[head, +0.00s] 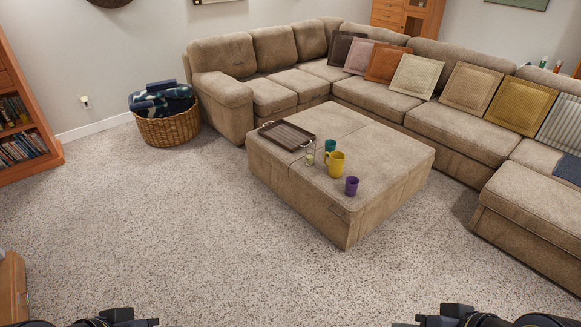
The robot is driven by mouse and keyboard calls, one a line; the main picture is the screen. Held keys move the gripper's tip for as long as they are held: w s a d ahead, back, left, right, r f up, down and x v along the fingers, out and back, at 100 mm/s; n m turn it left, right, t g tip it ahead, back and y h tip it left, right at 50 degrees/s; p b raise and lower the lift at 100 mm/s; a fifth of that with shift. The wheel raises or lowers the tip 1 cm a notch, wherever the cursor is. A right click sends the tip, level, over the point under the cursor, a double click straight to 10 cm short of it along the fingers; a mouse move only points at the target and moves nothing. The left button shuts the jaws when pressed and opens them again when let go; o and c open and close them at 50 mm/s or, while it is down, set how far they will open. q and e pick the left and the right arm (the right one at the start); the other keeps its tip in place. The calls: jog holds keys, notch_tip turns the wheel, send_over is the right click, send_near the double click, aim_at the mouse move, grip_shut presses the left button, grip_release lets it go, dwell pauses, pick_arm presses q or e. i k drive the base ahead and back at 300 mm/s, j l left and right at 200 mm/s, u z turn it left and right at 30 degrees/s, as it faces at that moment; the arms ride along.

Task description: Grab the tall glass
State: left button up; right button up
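A small clear glass (310,154) stands upright on the beige ottoman (300,207), beside the tray's near right corner. It looks like the tall glass, but it is small here and its details are hard to make out. A teal cup (330,146), a yellow mug (335,163) and a purple cup (351,186) stand to its right. Dark parts of my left gripper (117,317) and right gripper (470,315) show at the bottom edge, far from the ottoman. Their fingers cannot be made out, so I cannot tell whether they are open or shut.
A dark tray (286,135) lies on the ottoman. A sectional sofa (460,133) with several pillows wraps behind and to the right. A wicker basket (168,128) and a bookshelf (22,120) stand at left. The carpet (200,240) before the ottoman is clear.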

aim_at(310, 146)
jog(key=i+j+z, duration=0.2)
jog(key=i, duration=0.55)
jog(key=i+j, duration=0.25)
jog(key=i, duration=0.25)
jog(key=i+j, duration=0.25)
jog(key=i, duration=0.25)
jog(key=i+j+u, duration=0.1)
jog(key=i+j, duration=0.15)
jog(key=i, duration=0.25)
jog(key=i+j, duration=0.2)
jog(key=i, duration=0.3)
jog(key=i+j, duration=0.2)
jog(key=i, duration=0.3)
